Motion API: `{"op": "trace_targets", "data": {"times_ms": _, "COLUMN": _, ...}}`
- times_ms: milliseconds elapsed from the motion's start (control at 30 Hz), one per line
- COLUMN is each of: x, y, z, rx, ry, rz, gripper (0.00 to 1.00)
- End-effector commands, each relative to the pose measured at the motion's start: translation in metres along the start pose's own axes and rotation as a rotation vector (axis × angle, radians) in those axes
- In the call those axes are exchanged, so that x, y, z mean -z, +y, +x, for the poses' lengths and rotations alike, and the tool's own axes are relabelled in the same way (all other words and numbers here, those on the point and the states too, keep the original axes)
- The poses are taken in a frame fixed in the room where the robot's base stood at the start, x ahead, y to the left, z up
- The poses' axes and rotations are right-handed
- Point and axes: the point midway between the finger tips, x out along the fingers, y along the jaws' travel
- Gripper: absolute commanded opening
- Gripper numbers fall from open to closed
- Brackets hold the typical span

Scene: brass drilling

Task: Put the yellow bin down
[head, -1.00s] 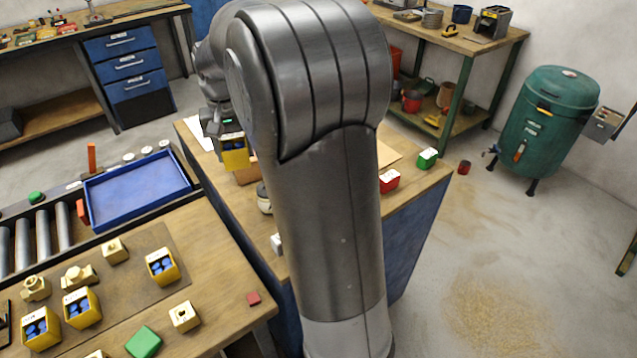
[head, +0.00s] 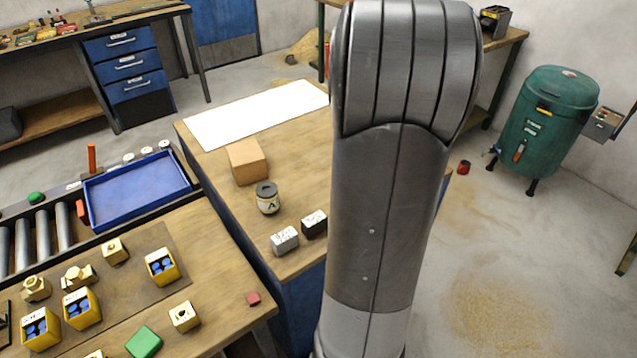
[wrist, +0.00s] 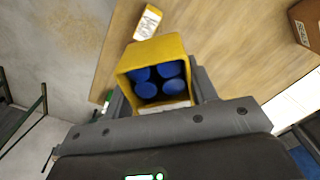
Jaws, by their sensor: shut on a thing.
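In the wrist view, my gripper (wrist: 160,88) is shut on a yellow bin (wrist: 152,48), with a finger on either side. The bin is open towards the camera and holds several blue round pieces (wrist: 146,89). The wooden bench top (wrist: 215,35) lies beyond it; I cannot tell the gap between bin and bench. In the head view, my arm hides the gripper and the held bin. That view shows the bench (head: 300,180) left of my arm.
On the bench are a white sheet (head: 255,112), a cardboard-coloured box (head: 246,162), a jar (head: 267,198), a grey block (head: 285,240) and a black block (head: 314,224). A yellow block with a white label (wrist: 148,22) lies beyond the held bin. Other yellow bins (head: 162,267) stand on the front-left table.

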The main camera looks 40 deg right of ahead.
Motion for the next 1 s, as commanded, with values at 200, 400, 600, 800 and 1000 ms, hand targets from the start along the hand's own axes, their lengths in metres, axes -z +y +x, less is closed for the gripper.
{"op": "trace_targets", "data": {"times_ms": 200, "x": -0.001, "y": -0.004, "z": 0.035, "rx": 0.0, "ry": -0.005, "rz": -0.004, "gripper": 0.28}}
{"op": "trace_targets", "data": {"times_ms": 400, "x": 0.006, "y": -0.031, "z": 0.057, "rx": 0.001, "ry": -0.005, "rz": -0.009, "gripper": 0.28}}
{"op": "trace_targets", "data": {"times_ms": 600, "x": 0.018, "y": -0.076, "z": 0.085, "rx": 0.001, "ry": -0.005, "rz": -0.008, "gripper": 0.28}}
{"op": "trace_targets", "data": {"times_ms": 800, "x": 0.027, "y": -0.108, "z": 0.104, "rx": 0.0, "ry": -0.004, "rz": -0.007, "gripper": 0.28}}
{"op": "trace_targets", "data": {"times_ms": 1000, "x": 0.029, "y": -0.116, "z": 0.113, "rx": 0.001, "ry": -0.003, "rz": -0.004, "gripper": 0.28}}
